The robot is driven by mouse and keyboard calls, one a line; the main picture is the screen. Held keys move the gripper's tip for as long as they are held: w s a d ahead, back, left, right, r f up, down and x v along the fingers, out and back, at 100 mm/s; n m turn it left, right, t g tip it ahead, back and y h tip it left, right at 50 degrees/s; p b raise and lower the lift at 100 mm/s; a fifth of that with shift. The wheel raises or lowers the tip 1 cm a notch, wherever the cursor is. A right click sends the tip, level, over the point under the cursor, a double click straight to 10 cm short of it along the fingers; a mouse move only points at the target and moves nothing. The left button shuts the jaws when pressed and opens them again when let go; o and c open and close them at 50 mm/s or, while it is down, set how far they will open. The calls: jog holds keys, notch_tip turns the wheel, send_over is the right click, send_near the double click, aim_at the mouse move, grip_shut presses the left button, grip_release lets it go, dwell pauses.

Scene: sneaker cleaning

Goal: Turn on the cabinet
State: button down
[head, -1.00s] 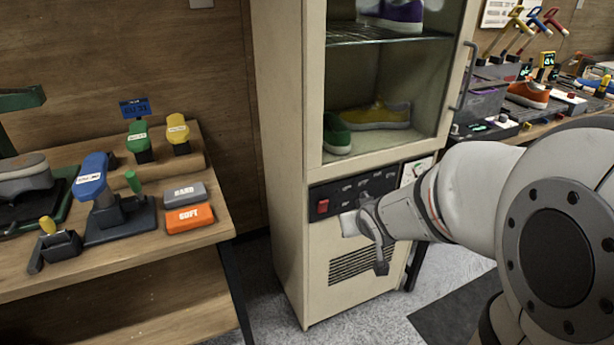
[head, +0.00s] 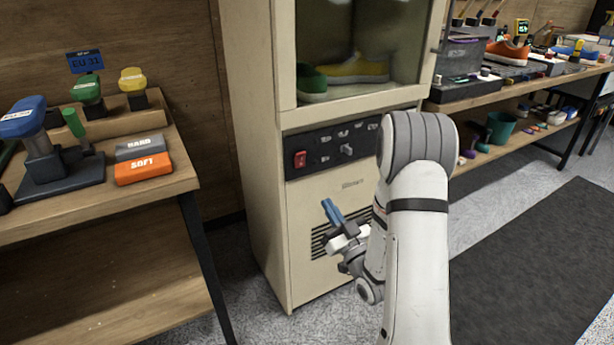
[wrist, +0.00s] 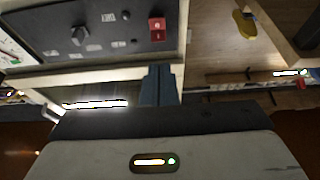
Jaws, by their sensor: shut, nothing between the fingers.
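The cream cabinet (head: 258,150) stands upright in the middle of the head view, with a glass door above and a vent below. Its black control panel (head: 325,160) carries a red rocker switch (head: 300,159) at the left and a grey knob (head: 347,149) near the middle. In the wrist view the red switch (wrist: 157,29) and the knob (wrist: 79,36) appear upside down. My gripper (head: 332,212) is shut and empty, its blue fingers (wrist: 158,85) together. It is in front of the cabinet, below the panel, apart from the switch.
A wooden bench (head: 150,215) at the left holds an orange block (head: 143,169), a grey block (head: 140,146) and shoe tools. Shoes stand behind the cabinet glass. A shelf with bins and an orange shoe (head: 508,52) is at the right. The floor around the dark mat (head: 530,270) is clear.

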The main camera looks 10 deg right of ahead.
aim_at(300, 158)
dwell(0.3)
jog(key=x, duration=1.4)
jog(key=shift+r+b, duration=0.1)
jog(key=shift+b, duration=0.3)
jog(key=shift+s, duration=0.1)
